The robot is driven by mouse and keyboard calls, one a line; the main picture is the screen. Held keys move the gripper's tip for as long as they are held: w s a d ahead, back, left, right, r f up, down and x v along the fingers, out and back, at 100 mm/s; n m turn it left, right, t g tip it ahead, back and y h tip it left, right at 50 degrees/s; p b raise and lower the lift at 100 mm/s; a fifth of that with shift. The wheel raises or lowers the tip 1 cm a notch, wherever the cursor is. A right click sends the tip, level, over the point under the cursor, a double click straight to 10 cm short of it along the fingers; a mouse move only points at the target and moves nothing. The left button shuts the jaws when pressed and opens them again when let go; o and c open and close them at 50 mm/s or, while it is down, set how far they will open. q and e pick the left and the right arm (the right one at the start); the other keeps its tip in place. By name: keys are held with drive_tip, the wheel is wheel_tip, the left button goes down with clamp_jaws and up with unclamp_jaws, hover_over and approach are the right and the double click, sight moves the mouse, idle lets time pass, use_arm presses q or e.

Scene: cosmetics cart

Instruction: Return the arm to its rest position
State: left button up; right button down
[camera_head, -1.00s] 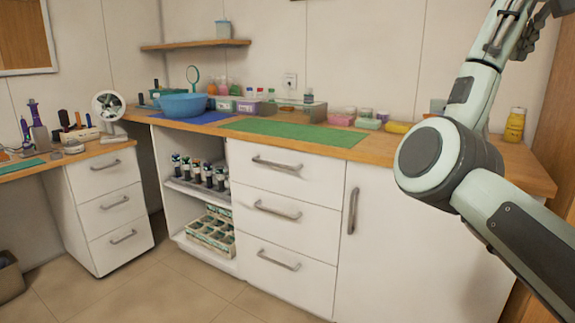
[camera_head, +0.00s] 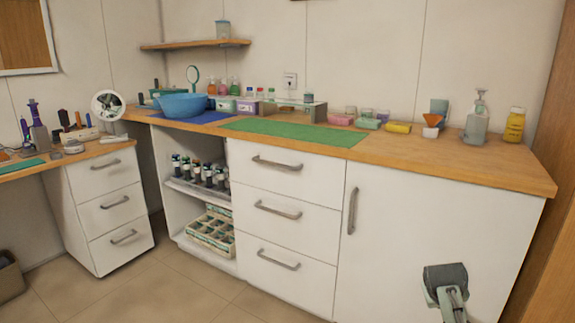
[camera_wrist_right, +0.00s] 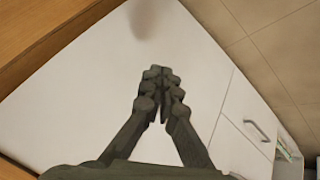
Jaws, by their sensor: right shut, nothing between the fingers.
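My right gripper (camera_wrist_right: 161,78) is shut and empty in the right wrist view, its dark fingers pressed together in front of the white cabinet door. Part of my right arm's end (camera_head: 446,283) shows low at the bottom right of the head view, below the counter and in front of the cabinet door (camera_head: 410,230). The fingers cannot be made out clearly there. My left gripper is in neither current view.
The wooden counter (camera_head: 480,171) holds a green mat (camera_head: 295,132), a blue bowl (camera_head: 183,105), a pump bottle (camera_head: 477,122) and a yellow bottle (camera_head: 515,125). An open shelf with bottles and a crate (camera_head: 212,232) is left of the drawers. The floor in front is clear.

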drive_tip(key=s+a+f+n+g+y, duration=0.15)
drive_tip(key=s+a+f, duration=0.25)
drive_tip(key=s+f, duration=1.05)
drive_tip(key=s+a+f+y, duration=0.1)
drive_tip(key=s+a+f, duration=0.2)
drive_tip(key=s+f, duration=0.3)
drive_tip(key=s+a+f+g+y, duration=0.1)
drive_tip(key=s+a+f, duration=0.2)
drive_tip(key=s+f, duration=0.4)
drive_tip(key=s+n, duration=0.1)
drive_tip(key=s, duration=0.4)
drive_tip(key=shift+s+a+f, duration=0.3)
drive_tip(key=shift+a, duration=0.1)
